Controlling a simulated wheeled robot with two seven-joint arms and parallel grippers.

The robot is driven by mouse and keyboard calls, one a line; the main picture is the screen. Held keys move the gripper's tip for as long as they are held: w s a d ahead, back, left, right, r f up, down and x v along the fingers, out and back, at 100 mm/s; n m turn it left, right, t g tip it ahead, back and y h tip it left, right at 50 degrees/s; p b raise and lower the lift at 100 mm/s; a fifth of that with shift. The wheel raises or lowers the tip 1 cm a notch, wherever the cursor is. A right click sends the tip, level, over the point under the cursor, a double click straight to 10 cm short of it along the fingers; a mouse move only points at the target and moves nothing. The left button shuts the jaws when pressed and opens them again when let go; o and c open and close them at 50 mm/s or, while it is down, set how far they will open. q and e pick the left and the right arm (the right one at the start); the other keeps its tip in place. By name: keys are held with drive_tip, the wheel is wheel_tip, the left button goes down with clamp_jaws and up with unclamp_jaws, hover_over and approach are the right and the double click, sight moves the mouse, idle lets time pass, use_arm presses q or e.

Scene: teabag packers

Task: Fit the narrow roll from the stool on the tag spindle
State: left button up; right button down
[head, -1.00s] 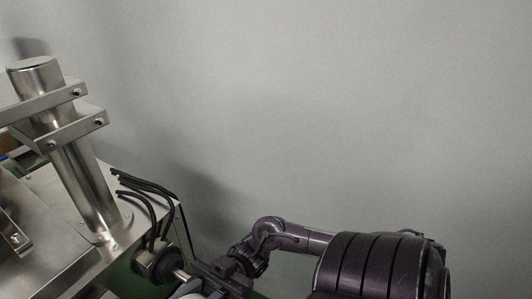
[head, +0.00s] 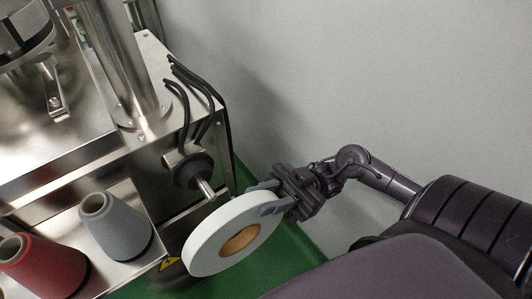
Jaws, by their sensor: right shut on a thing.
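A narrow white roll (head: 208,244) with a brown core is held upright, its flat face turned toward me, at the lower middle of the head view. My right gripper (head: 270,198) is shut on the roll's upper right rim. The tag spindle (head: 205,188) is a short metal shaft sticking out of a round black hub on the machine's side. The roll is just below and right of the spindle's tip; the core opening lies lower than the tip, and I cannot tell whether roll and tip touch.
A grey thread cone (head: 116,228) and a red thread cone (head: 45,265) stand on a metal shelf at left. Black cables (head: 205,110) hang above the hub. A steel column (head: 118,60) rises from the machine top. Green floor and a grey wall lie to the right.

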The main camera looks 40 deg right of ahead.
drive_tip(key=shift+r, duration=0.1)
drive_tip(key=shift+w+d, duration=0.1)
drive_tip(key=shift+w, duration=0.15)
drive_tip(key=w+b, duration=0.1)
drive_tip(key=w, duration=0.4)
drive_tip(key=shift+w+b, duration=0.2)
drive_tip(key=shift+b, duration=0.1)
drive_tip(key=shift+p, duration=0.3)
idle(1.3)
drive_tip(key=shift+w+a+b, duration=0.2)
drive_tip(key=shift+w+b, duration=0.95)
drive_tip(key=shift+w, duration=1.25)
drive_tip(key=shift+w+b, duration=1.15)
drive_tip(key=shift+w, duration=0.85)
